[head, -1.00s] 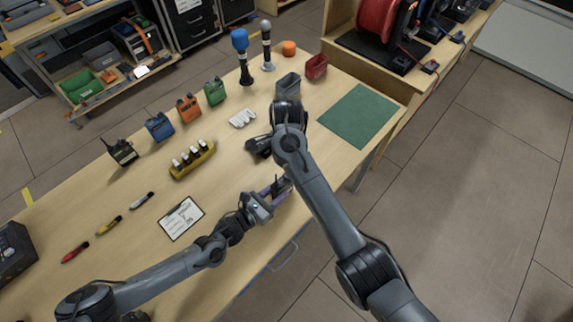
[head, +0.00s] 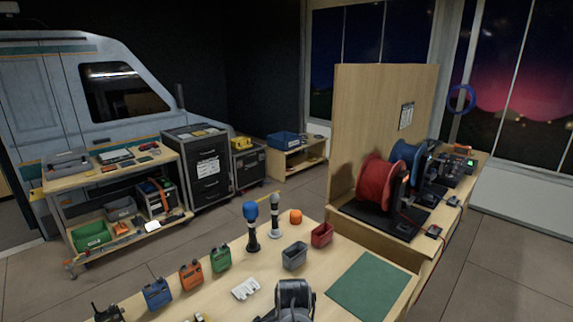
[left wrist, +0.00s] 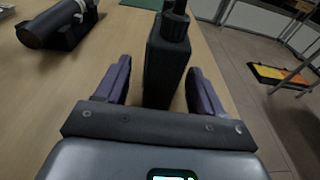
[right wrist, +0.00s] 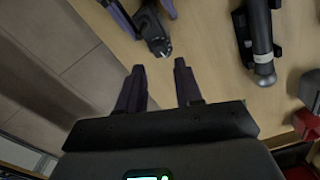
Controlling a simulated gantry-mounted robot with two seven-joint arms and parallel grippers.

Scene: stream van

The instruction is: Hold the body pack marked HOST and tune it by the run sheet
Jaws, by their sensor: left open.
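A black body pack (left wrist: 167,62) with a knob or antenna on top stands between the open fingers of my left gripper (left wrist: 163,85) in the left wrist view; I see no contact. No HOST marking is readable. It also shows partly at the top of the right wrist view (right wrist: 156,38), near a left finger. My right gripper (right wrist: 158,88) is open and empty above the table. In the head view, blue (head: 157,293), orange (head: 191,277) and green (head: 221,259) packs and a dark pack (head: 107,314) stand in a row. Both grippers are outside the head view.
A dark cylinder in a cradle (left wrist: 62,24) lies left of the black pack. Two microphones (head: 251,228), a grey bin (head: 294,256), a red bin (head: 321,235) and a green mat (head: 362,286) are on the table. A sheet (head: 406,116) hangs on the wooden panel.

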